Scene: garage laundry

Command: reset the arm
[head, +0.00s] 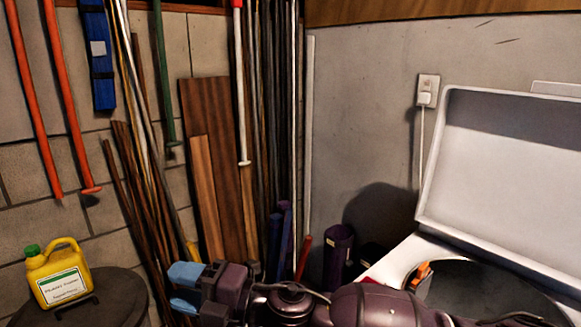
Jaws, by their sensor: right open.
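My right arm crosses the bottom of the head view from the right. My right gripper (184,290) is at the lower middle-left, with two blue fingertips apart and nothing between them. It points left, toward the yellow jug, with a gap between them. My left gripper is not in view.
A yellow jug with a green cap (60,276) stands on a dark round lid (115,306) at lower left. A white top-loading washer (500,262) stands open at right, an orange item (424,271) at its opening. Boards (222,170) and poles lean on the back wall.

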